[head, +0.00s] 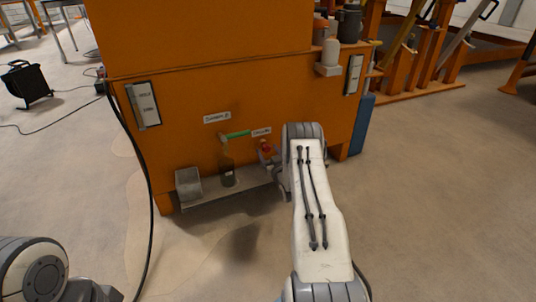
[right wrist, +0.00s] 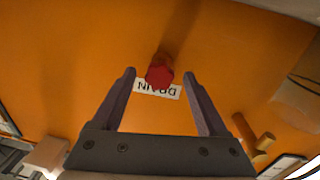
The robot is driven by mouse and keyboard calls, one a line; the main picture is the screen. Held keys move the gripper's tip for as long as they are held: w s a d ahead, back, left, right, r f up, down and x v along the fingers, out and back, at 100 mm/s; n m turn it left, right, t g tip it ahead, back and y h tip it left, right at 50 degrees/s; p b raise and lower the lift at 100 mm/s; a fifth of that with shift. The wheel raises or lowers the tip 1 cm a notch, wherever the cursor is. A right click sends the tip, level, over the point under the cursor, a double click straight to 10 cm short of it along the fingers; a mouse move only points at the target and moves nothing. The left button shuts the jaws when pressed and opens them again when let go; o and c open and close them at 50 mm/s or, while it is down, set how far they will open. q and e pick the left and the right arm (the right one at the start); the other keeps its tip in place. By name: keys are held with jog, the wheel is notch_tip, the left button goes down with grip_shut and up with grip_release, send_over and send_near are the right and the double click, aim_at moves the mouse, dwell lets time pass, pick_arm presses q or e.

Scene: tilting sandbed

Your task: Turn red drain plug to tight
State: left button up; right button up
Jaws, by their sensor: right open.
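The red drain plug (right wrist: 160,71) sticks out of the orange wall of the cabinet (right wrist: 75,60), beside a white label (right wrist: 158,89) that reads DRAIN upside down in the right wrist view. The plug also shows small in the head view (head: 266,149), just left of my right arm. My right gripper (right wrist: 160,74) is open, with one finger on each side of the plug in the picture and visible gaps between. I cannot tell how far the fingertips are from it in depth. In the head view my right arm hides most of this gripper. My left gripper is out of view.
A green handle (head: 238,134) sits left of the plug, above a bottle (head: 227,171) on a low shelf (head: 237,188). A grey box (head: 188,183) stands at the shelf's left end. A black cable (head: 148,200) hangs at the cabinet's left edge. The floor in front is clear.

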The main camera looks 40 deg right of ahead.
grip_shut()
jog(key=m+p, duration=0.2)
jog(key=m, duration=0.1)
jog(key=shift+r+p, duration=0.2)
jog(key=shift+p, duration=0.15)
jog(key=m+p, duration=0.1)
jog(key=m, duration=0.1)
jog(key=m+p, duration=0.1)
jog(key=m, duration=0.2)
jog(key=shift+d+m+g+y+p, duration=0.1)
jog(key=shift+m+g+y+p, duration=0.2)
jog(key=shift+p, duration=0.1)
jog(key=m+p, duration=0.1)
jog(key=m, duration=0.4)
jog(key=shift+f+y+p, duration=0.1)
jog(key=shift+y+p, duration=0.2)
jog(key=m, duration=0.4)
jog(key=shift+s+f+m+y+p, duration=0.1)
jog(key=shift+m+y+p, duration=0.2)
